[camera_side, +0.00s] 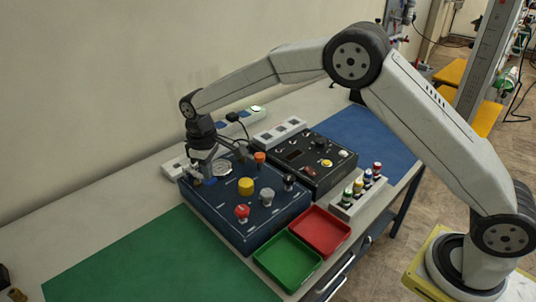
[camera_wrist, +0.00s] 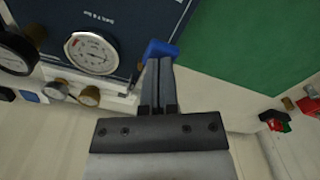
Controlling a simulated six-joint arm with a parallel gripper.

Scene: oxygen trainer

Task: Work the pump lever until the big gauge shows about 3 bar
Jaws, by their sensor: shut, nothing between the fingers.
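The blue panel box (camera_side: 245,205) stands on the table. A round white-faced gauge (camera_wrist: 92,52) is on it, left of my fingers in the wrist view; it also shows in the side view (camera_side: 222,170). Its needle is too small to read surely. A blue piece (camera_wrist: 160,48), seemingly the pump lever's end, sits at the panel's edge; blue also shows in the side view (camera_side: 210,182). My gripper (camera_wrist: 158,64) is shut and empty, pointing down, its tips at the blue piece. I cannot tell whether they touch. The rest of the lever is not clear.
A yellow knob (camera_side: 246,187), red knob (camera_side: 242,211) and grey knob (camera_side: 267,195) rise from the panel. A black box (camera_side: 305,165) stands behind. Green (camera_side: 288,260) and red (camera_side: 320,231) trays sit in front. The green mat (camera_side: 155,265) is bare.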

